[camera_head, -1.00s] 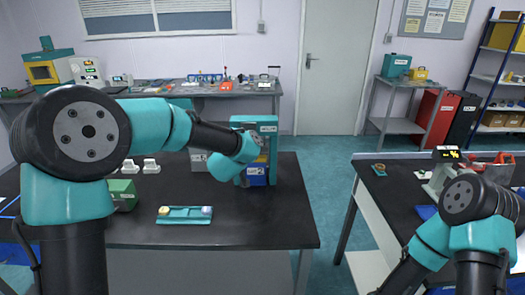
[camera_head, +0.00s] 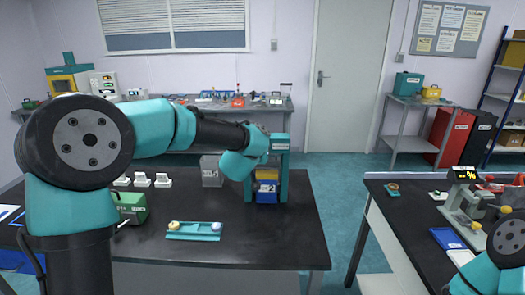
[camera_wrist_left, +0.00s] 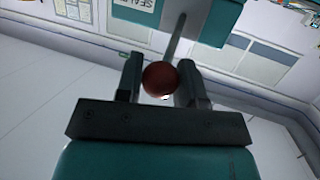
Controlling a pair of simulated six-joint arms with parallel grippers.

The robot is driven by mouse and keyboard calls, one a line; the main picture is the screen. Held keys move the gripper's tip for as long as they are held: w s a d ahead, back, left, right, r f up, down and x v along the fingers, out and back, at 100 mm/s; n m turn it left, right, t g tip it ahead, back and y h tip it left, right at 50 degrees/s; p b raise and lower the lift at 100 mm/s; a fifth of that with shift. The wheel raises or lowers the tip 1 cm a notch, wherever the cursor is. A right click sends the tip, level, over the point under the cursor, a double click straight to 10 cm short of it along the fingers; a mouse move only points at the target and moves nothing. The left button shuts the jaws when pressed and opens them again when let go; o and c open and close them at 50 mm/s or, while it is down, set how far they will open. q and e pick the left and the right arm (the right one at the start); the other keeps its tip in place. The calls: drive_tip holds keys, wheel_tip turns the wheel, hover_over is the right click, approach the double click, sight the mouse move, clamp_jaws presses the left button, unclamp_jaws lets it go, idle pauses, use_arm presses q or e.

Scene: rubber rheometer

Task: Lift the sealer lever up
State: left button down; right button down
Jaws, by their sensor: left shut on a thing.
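The sealer (camera_head: 283,178) is a teal frame at the back right of the dark left table, with blue and yellow parts inside. In the left wrist view its teal body and label (camera_wrist_left: 137,10) are at the top. The sealer lever (camera_wrist_left: 176,38) is a thin grey rod ending in a dark red ball knob (camera_wrist_left: 161,78). My left gripper (camera_wrist_left: 160,82) is shut on this knob, one finger on each side. In the head view my left wrist covers the gripper and the lever. My right gripper is out of view.
A teal tray (camera_head: 195,237) with two round pieces lies at the table's front. A green device (camera_head: 131,205) and several white holders (camera_head: 142,180) stand to the left. A grey box (camera_head: 211,172) is beside my left wrist. A floor gap separates the right table (camera_head: 400,222).

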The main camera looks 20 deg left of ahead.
use_arm(q)
drive_tip(key=shift+r, duration=0.1)
drive_tip(key=c, duration=0.8)
unclamp_jaws()
drive_tip(key=shift+o, duration=0.2)
drive_tip(key=shift+s, duration=0.15)
drive_tip(key=v, duration=1.7)
